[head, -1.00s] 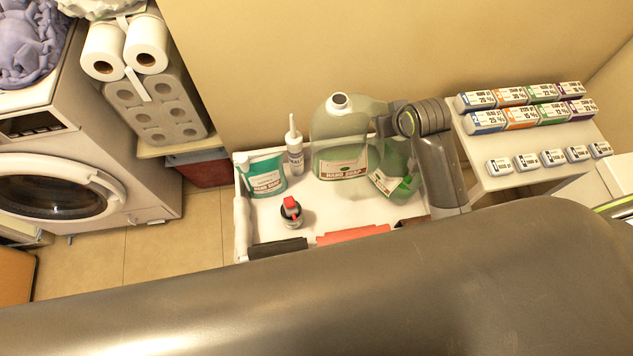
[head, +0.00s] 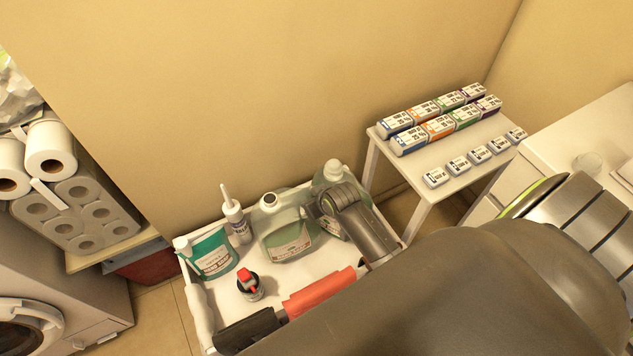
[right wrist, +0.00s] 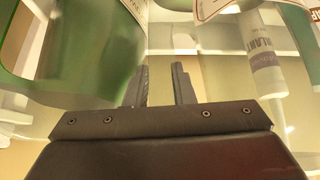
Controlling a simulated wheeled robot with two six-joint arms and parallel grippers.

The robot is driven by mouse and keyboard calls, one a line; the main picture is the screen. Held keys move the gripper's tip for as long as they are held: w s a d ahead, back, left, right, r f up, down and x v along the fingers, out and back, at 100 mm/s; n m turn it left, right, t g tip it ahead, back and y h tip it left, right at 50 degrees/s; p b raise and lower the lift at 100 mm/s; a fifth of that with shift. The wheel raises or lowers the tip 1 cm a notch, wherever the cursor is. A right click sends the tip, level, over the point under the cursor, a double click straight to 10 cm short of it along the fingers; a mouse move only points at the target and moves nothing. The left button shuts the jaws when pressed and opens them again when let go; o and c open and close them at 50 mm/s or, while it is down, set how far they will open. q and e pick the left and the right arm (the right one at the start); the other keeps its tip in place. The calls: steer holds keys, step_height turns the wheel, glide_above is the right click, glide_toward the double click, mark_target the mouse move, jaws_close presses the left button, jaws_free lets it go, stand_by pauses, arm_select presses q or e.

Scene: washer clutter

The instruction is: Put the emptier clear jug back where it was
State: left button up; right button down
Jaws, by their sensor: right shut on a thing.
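Two clear jugs with green liquid and hand soap labels are in the white tray (head: 188,290). The left jug (head: 284,236) stands upright with its dark-ringed neck up. The right jug (head: 332,176) is close beside it, partly hidden by my right gripper (head: 318,207). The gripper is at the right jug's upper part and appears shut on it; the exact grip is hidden. In the right wrist view, the two fingers (right wrist: 160,88) have a narrow gap, with a green-filled jug (right wrist: 65,45) large at left. I cannot clearly compare the liquid levels. My left gripper is not in view.
A white side table (head: 412,177) with several small boxes stands to the right. The wall is close behind.

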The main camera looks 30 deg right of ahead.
step_height(320, 180, down, 3)
steer(key=shift+r, duration=0.1)
steer(key=shift+b, duration=0.3)
steer(key=c, duration=1.5)
jaws_free()
steer(key=shift+f, duration=0.2)
steer(key=shift+s+r, duration=0.15)
steer(key=shift+r, duration=0.15)
steer(key=shift+p+v, duration=1.4)
steer(key=shift+v, duration=4.4)
